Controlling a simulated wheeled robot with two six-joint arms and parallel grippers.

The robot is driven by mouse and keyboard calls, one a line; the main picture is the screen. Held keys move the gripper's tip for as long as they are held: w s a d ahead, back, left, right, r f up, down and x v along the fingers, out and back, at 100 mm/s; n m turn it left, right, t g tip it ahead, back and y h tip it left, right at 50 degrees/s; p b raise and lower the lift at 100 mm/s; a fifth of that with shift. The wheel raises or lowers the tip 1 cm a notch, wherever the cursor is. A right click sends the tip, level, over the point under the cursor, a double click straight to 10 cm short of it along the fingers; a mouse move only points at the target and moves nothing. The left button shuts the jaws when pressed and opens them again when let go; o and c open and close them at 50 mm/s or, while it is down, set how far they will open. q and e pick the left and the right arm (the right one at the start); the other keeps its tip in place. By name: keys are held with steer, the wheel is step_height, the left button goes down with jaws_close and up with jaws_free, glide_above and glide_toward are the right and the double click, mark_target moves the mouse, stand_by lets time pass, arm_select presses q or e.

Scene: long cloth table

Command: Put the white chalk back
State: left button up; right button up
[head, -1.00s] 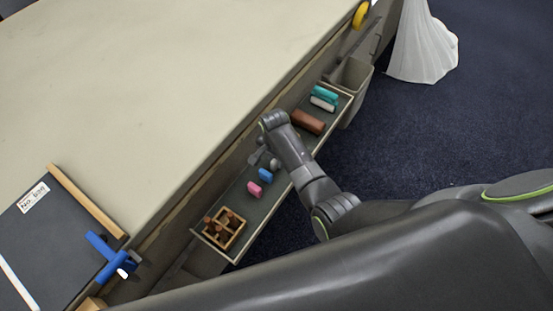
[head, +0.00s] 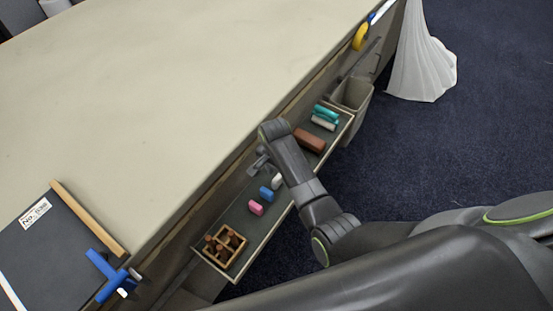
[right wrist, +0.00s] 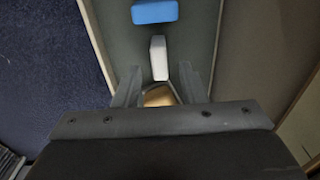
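The white chalk (head: 277,181) lies in the narrow tray (head: 238,222) along the table's side, in line with the blue chalk (head: 266,194) and the pink chalk (head: 255,208). A tan thing (right wrist: 160,95), partly hidden, shows between the fingers near the palm. My left gripper is not in view.
A brown block (head: 309,140) and teal and white pieces (head: 325,117) lie farther up the tray. A small wooden divided box (head: 224,246) sits at its near end. A grey bin (head: 352,95) hangs beyond it.

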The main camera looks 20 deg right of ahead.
mark_target(276, 179)
step_height(276, 179, up, 8)
steer(key=shift+s+a, duration=0.15)
stand_by(0.6)
